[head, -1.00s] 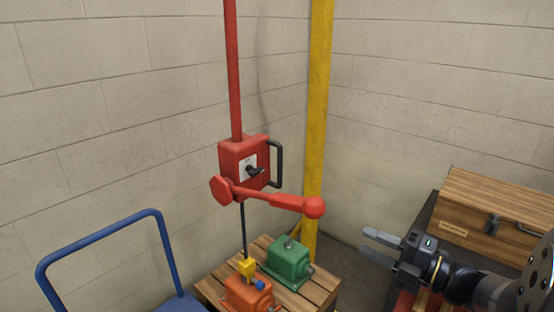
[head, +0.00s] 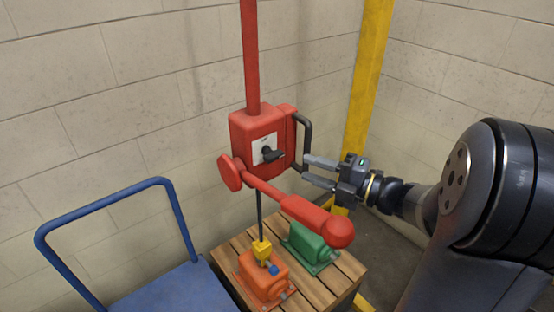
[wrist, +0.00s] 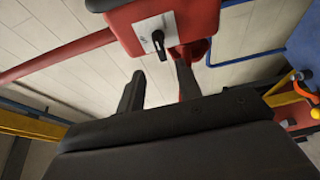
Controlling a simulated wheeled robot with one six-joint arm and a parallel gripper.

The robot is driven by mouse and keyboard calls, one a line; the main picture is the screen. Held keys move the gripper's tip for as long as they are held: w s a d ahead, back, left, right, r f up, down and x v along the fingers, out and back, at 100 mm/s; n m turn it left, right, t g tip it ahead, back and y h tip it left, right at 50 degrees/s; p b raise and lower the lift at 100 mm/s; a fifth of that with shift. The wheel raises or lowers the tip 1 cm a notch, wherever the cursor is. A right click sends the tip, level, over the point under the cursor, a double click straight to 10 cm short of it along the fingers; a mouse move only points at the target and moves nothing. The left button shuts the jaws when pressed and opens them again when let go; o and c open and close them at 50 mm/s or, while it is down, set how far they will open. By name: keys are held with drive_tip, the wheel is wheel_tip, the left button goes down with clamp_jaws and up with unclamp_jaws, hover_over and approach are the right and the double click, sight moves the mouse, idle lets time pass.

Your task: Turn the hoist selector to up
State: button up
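The hoist selector (head: 272,155) is a black knob on a white plate on the front of the red hoist box (head: 240,130). Its pointer end points to the right in the head view. In the wrist view the selector (wrist: 158,44) shows ahead, beyond the fingers. My gripper (head: 306,170) is open and empty, its two fingers apart, just right of the selector and close to the black handle (head: 308,132). The wrist view shows both fingers of my gripper (wrist: 160,92) with a gap between them. I cannot tell whether a finger touches the handle.
A red crank lever (head: 290,203) sticks out below the box. A yellow hook (head: 262,249) hangs at an orange motor (head: 262,278), beside a green motor (head: 308,247) on a wooden pallet (head: 345,275). A blue cart (head: 165,290) stands left; a yellow post (head: 366,80) rises behind.

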sight(279, 157)
drive_tip(key=x, duration=0.7)
drive_tip(key=shift+w+a, duration=0.25)
drive_tip(key=shift+a, duration=0.1)
clamp_jaws()
